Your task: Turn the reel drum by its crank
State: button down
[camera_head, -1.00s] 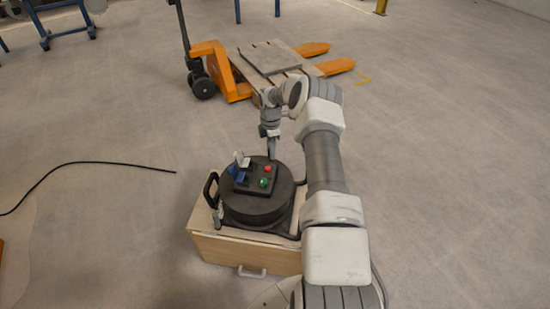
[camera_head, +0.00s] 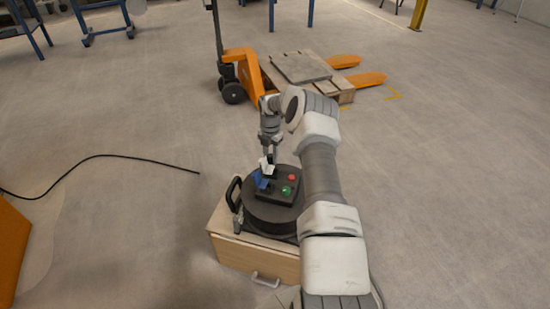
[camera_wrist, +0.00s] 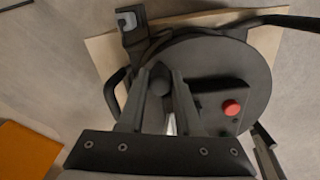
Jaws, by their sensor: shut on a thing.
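The black reel drum (camera_head: 270,217) lies flat on a light wooden box (camera_head: 250,258). A panel on its top carries a red button (camera_head: 291,177), a green button (camera_head: 287,190) and blue sockets (camera_head: 261,181). My gripper (camera_head: 270,157) points down over the back left part of the drum, beside a small white piece (camera_head: 265,166). In the wrist view my gripper (camera_wrist: 160,85) is shut on a dark rounded crank knob (camera_wrist: 158,83) above the drum (camera_wrist: 256,72). The rest of the crank is hidden or hard to make out.
A black carrying handle (camera_head: 233,191) stands at the drum's left side. An orange pallet jack (camera_head: 247,68) with a wooden pallet (camera_head: 335,95) stands behind. A black cable (camera_head: 100,157) lies on the floor at left, and an orange object (camera_head: 12,245) stands at the left edge.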

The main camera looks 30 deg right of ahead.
jog(key=shift+w+a+n, duration=0.1)
jog(key=shift+a+n, duration=0.35)
jog(key=shift+n, duration=0.05)
jog(key=c, duration=0.6)
grip_release()
notch_tip(320, 180, up, 18)
jog(key=p, duration=0.5)
jog(key=shift+f, duration=0.25)
